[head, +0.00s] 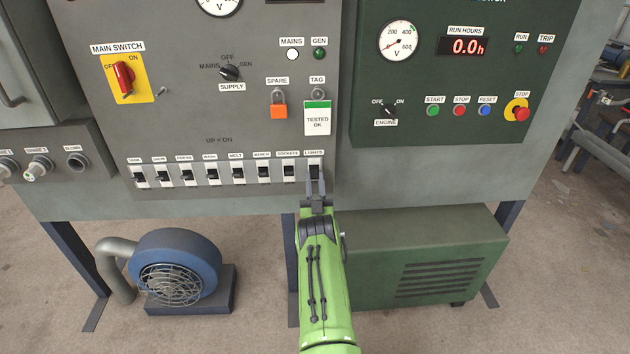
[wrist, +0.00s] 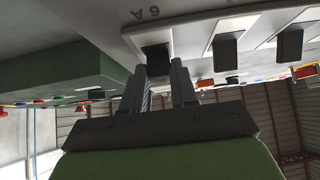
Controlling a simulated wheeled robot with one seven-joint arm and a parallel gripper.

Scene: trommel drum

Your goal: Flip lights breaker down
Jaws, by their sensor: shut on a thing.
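The lights breaker (head: 314,170) is the rightmost in a row of breakers low on the grey panel, under a "LIGHTS" label. My gripper (head: 316,190) is at this breaker from below, its fingers pointing at the panel. In the wrist view, my gripper (wrist: 168,82) has its two fingers on either side of the breaker's black toggle (wrist: 157,58). The gripper is shut on this toggle. The fingers partly hide the breaker in the head view, and I cannot tell the toggle's exact angle.
The sockets breaker (head: 289,173) stands close on the left, with several more breakers beyond it. A "TESTED OK" tag (head: 317,118) hangs just above. The green engine panel (head: 450,125) juts out at right. A blue blower (head: 173,262) and green box (head: 420,255) stand below.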

